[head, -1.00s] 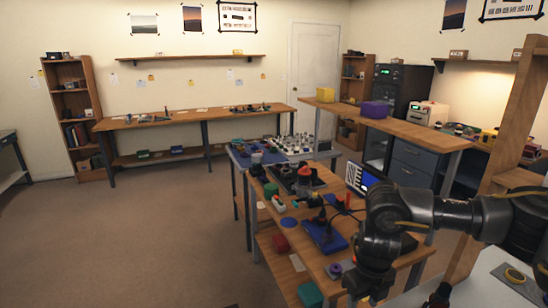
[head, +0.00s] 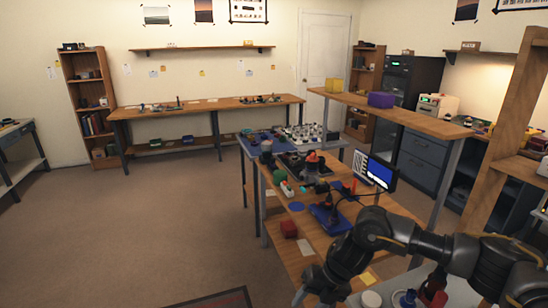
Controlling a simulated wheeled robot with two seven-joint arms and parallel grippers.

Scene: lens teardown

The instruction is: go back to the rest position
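My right arm comes in from the lower right, over the near end of the wooden workbench (head: 289,256). Its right gripper (head: 322,298) points down at the bottom edge of the head view. The fingers are partly cut off there, so I cannot tell whether they are open or shut, or whether anything is between them. My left gripper and arm are not in view.
A blue-based stand (head: 327,218), a red box (head: 289,229) and a screen (head: 381,172) are on the bench. A wooden upright (head: 503,125) stands at the right. The carpet (head: 150,230) to the left is clear, with a dark mat (head: 222,300) at the bottom.

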